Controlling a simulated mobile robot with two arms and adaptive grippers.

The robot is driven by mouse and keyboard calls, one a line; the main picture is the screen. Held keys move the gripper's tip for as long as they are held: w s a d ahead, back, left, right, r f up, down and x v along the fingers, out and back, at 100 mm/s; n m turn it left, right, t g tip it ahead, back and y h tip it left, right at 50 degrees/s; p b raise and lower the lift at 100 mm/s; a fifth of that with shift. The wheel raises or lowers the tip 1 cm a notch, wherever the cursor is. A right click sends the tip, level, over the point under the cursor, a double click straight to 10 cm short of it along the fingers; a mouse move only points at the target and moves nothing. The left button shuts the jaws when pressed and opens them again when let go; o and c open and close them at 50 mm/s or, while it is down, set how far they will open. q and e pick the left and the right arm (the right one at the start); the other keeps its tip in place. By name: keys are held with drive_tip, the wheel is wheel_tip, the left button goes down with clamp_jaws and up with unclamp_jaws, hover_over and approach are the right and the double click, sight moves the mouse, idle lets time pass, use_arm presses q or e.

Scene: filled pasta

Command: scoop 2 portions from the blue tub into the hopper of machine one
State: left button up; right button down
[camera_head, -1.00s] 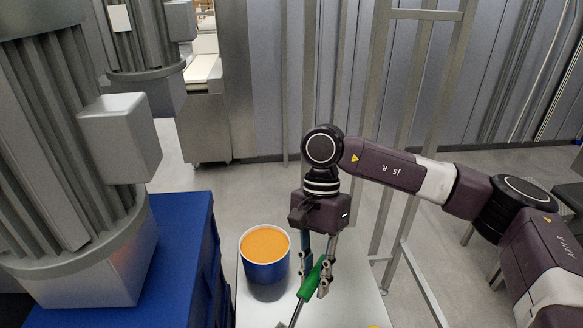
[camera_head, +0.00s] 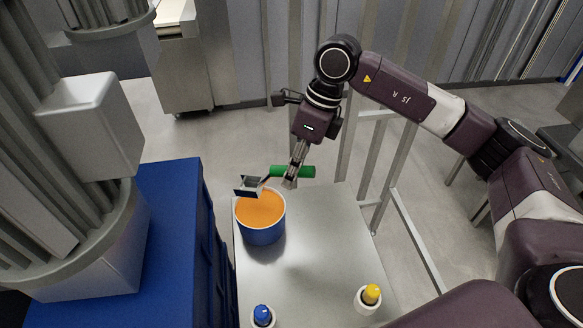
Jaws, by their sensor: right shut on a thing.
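The blue tub (camera_head: 262,235) stands on the metal table, filled with an orange mass. My right gripper (camera_head: 291,178) is shut on the green handle (camera_head: 308,172) of a scoop, behind and right of the tub. The scoop's metal head (camera_head: 247,186) is over the tub's back rim, apparently above the orange surface; I cannot tell whether it touches the rim, and no orange shows in it. A large grey machine (camera_head: 60,200) with a box-shaped part (camera_head: 92,122) stands at the left. I cannot tell which part is the hopper of machine one. My left gripper is out of view.
The metal table (camera_head: 320,245) is bare in its middle. A blue-topped item (camera_head: 262,314) and a yellow-topped item (camera_head: 370,296) stand near its front. A blue cabinet (camera_head: 165,210) adjoins its left side. A metal frame (camera_head: 400,140) stands behind right.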

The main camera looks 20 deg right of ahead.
wheel_tip(320, 180, down, 10)
drive_tip(key=b, duration=0.6)
drive_tip(key=shift+r, duration=0.2)
idle(0.8)
drive_tip(key=shift+r+p, duration=2.35)
drive_tip(key=shift+r, duration=2)
